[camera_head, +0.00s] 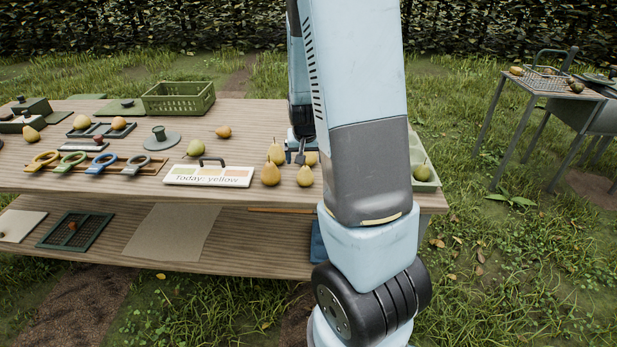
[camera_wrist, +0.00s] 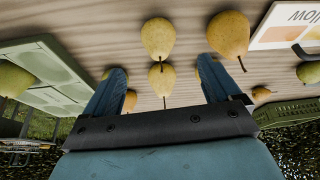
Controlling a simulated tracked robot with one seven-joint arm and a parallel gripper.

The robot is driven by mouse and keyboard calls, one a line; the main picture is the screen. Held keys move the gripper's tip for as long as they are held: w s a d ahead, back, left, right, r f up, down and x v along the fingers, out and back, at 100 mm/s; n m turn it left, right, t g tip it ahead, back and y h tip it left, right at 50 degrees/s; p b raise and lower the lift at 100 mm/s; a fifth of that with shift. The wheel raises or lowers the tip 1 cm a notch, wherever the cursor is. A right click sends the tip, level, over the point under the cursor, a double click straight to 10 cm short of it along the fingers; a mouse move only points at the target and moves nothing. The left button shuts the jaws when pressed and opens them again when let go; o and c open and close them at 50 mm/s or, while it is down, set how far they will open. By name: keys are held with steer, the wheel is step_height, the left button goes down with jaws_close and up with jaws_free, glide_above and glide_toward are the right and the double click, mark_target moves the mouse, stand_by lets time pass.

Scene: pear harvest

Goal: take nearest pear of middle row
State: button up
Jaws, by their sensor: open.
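Several yellow pears stand upright on the table around my gripper (camera_head: 299,152). In the wrist view my gripper (camera_wrist: 164,74) is open, with its two blue fingers apart. A yellow pear (camera_wrist: 157,38) stands in line with the gap, nearest the robot; in the head view it is the pear (camera_head: 305,177) beside my arm. Another yellow pear (camera_wrist: 162,78) shows between the fingers, farther from the robot. A larger yellow pear (camera_wrist: 228,34) stands to the right, matching the front-left pear (camera_head: 270,174) in the head view. The fingers partly hide other pears.
A sign reading "Today: yellow" (camera_head: 207,176) stands left of the pears. A pale green compartment tray (camera_head: 424,165) holding a green pear (camera_head: 422,173) is at the right edge. A green crate (camera_head: 178,98), rings and plates occupy the table's left and back. My arm blocks part of the table.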

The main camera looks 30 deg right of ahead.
mark_target(305, 175)
steer(key=shift+x, duration=5.55)
steer(key=shift+s+f, duration=0.1)
steer(key=shift+s, duration=0.1)
steer(key=c, duration=1.1)
